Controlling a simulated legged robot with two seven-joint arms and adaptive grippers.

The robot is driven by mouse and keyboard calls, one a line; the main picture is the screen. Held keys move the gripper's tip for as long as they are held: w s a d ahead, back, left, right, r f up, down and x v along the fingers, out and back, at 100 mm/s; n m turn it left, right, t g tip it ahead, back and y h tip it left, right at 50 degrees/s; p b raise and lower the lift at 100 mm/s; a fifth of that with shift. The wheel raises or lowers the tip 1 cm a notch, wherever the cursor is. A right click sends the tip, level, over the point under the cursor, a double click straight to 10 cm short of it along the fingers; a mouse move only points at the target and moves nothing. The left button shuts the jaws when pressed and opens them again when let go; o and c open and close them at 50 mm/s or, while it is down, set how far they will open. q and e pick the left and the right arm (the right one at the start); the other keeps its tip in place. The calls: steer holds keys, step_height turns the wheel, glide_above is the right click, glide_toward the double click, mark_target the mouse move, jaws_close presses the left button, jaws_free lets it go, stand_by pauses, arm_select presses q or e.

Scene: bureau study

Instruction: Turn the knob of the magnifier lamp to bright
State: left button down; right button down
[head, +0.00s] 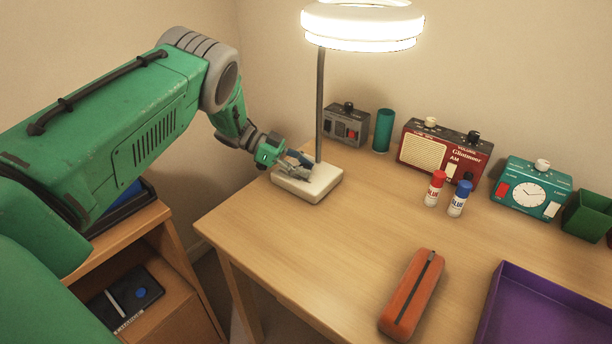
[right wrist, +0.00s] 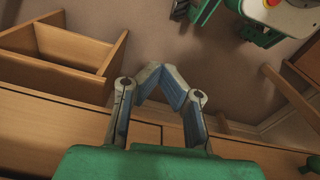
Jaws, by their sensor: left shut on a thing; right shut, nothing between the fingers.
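The magnifier lamp stands at the back left of the desk, with a white base (head: 322,187), a thin grey post (head: 319,110) and a round white head (head: 362,25) that glows brightly. My left gripper (head: 304,171) reaches in from the left and is shut on the lamp's knob at the top of the base. The fingers hide the knob, so its setting cannot be read. My right gripper (right wrist: 162,75) shows in the right wrist view, with its fingertips together and nothing between them, away from the lamp.
Two glue sticks (head: 435,189) stand before the radio. An orange case (head: 411,295) and a purple tray (head: 560,310) lie nearer. The desk's middle is clear.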

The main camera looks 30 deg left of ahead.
arm_select(q)
steer(key=shift+s+a+f+m+g+b, duration=0.2)
steer(key=shift+f+m+g+b, duration=0.2)
steer(key=shift+m+g+b, duration=0.4)
steer(key=shift+r+g+h, duration=0.15)
steer(key=shift+g+h, duration=0.15)
steer(key=shift+g, duration=0.2)
steer(key=shift+b, duration=0.3)
steer(key=shift+w, duration=0.1)
steer(key=c, duration=1.2)
jaws_free()
steer(key=shift+a, duration=0.1)
steer(key=shift+r+m, duration=0.1)
steer(key=shift+m, duration=0.2)
steer(key=v, duration=1.2)
steer(key=shift+w+a, duration=0.1)
steer(key=shift+w, duration=0.05)
